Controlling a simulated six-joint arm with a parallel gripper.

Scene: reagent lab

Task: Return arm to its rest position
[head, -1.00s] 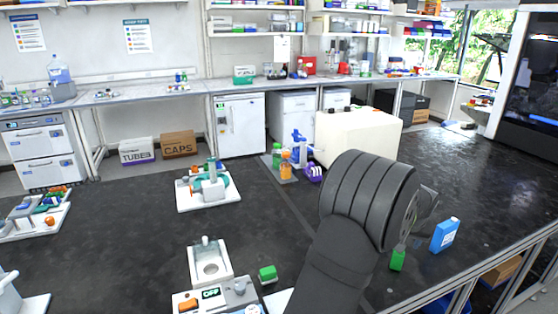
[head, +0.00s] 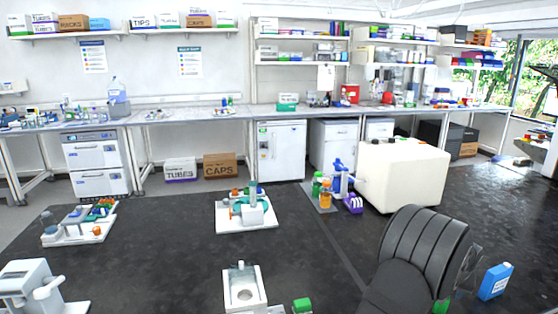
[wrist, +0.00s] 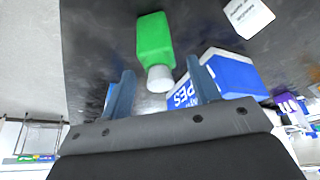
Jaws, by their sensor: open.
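My gripper shows in the wrist view (wrist: 160,84) with its two fingers apart and nothing held between them. A green bottle (wrist: 155,40) with a white cap lies in front of the fingertips in that view, its cap towards the gap; I cannot tell whether it touches a finger. A blue and white box (wrist: 228,75) with lettering is beside the right finger. In the head view my dark arm covers the lower right, and hides most of the gripper.
A blue bottle (head: 495,282) stands right of my arm on the black bench. A cream-coloured box-shaped unit (head: 403,175) stands behind it, with a rack of bottles (head: 325,192) to its left. White-based fixtures (head: 245,212) stand further left. Bare bench lies between them.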

